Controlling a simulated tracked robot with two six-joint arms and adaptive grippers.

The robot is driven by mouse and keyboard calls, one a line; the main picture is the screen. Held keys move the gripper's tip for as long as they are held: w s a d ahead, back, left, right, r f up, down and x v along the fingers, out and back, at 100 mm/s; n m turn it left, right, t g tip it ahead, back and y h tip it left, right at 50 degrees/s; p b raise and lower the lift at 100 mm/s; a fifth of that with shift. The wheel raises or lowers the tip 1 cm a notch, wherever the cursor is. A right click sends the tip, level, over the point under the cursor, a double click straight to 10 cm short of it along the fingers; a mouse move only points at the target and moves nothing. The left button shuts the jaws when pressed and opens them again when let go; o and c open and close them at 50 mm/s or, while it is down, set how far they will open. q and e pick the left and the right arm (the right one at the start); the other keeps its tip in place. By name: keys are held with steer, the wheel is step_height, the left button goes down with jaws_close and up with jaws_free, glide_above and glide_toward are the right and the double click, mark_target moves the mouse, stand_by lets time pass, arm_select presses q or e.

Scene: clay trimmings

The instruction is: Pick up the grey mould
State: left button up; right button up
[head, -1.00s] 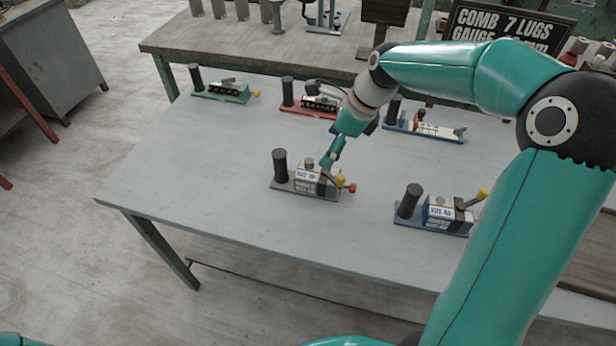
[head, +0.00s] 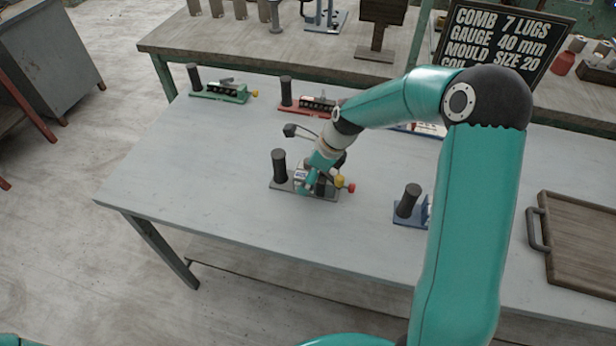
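The grey mould (head: 284,186) stands on the near part of the grey table, left of centre. It has a grey base, an upright black cylinder at its left end, a pale labelled block, and yellow and red knobs at its right end. My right gripper (head: 309,188) points down at the labelled block and covers much of it. The fingertips are small and partly hidden, so I cannot tell whether they are open or closed on it. My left gripper is not in view.
A green fixture (head: 222,94) and a red one (head: 303,107) stand behind. A blue one (head: 408,218) is partly hidden by my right arm. A wooden tray (head: 580,245) lies at the right. A sign (head: 505,42) stands on the back bench. The table's left part is clear.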

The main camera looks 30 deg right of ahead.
steer(key=shift+c, duration=0.4)
steer(key=c, duration=1.6)
steer(key=shift+c, duration=0.4)
